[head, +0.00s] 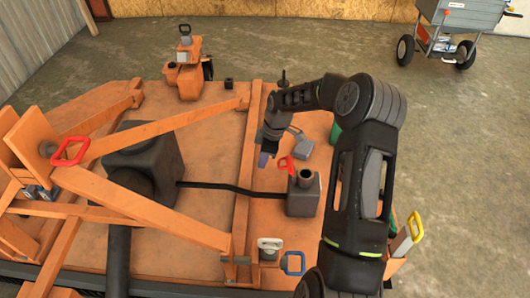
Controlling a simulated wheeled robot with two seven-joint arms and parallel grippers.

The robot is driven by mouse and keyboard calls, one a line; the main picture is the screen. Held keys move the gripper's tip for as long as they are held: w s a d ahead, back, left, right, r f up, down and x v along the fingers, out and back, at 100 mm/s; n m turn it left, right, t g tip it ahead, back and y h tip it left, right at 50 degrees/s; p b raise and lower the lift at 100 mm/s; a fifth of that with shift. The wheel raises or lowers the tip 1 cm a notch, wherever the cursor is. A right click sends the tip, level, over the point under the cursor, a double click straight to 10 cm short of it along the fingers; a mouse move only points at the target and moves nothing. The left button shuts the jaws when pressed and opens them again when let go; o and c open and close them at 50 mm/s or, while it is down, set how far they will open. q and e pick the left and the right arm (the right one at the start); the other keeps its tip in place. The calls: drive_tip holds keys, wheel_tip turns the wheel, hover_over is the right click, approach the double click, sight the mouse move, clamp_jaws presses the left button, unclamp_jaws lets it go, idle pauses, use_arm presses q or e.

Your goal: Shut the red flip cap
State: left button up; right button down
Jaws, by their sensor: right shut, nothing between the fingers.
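The red flip cap (287,163) stands raised at the back left of the neck of a small dark grey box (302,203). The round neck (306,178) looks uncovered. My right gripper (264,160) reaches down from above, just left of the red cap, with a small visible gap between them. Its fingers are shut, and nothing shows between them. My right arm comes in from the lower right and hides part of the table's right side. My left gripper is not in view.
A black hose (232,187) runs from the box to a larger dark housing (142,160). Orange beams (160,125) cross the left of the orange table (215,140). A grey-handled tool (302,140) lies behind the cap.

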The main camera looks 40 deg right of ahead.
sight(285, 167)
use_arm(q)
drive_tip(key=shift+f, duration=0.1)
use_arm(e)
drive_tip(key=shift+s+d+r, duration=0.25)
drive_tip(key=shift+s+d, duration=0.35)
drive_tip(key=shift+d, duration=0.1)
drive_tip(key=shift+s+d+r, duration=0.2)
drive_tip(key=shift+s+d, duration=0.4)
drive_tip(key=shift+d, duration=0.1)
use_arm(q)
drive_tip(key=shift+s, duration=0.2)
use_arm(e)
drive_tip(key=shift+r, duration=0.1)
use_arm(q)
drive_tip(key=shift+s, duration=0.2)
use_arm(e)
drive_tip(key=shift+d+r, duration=0.1)
drive_tip(key=shift+d, duration=0.05)
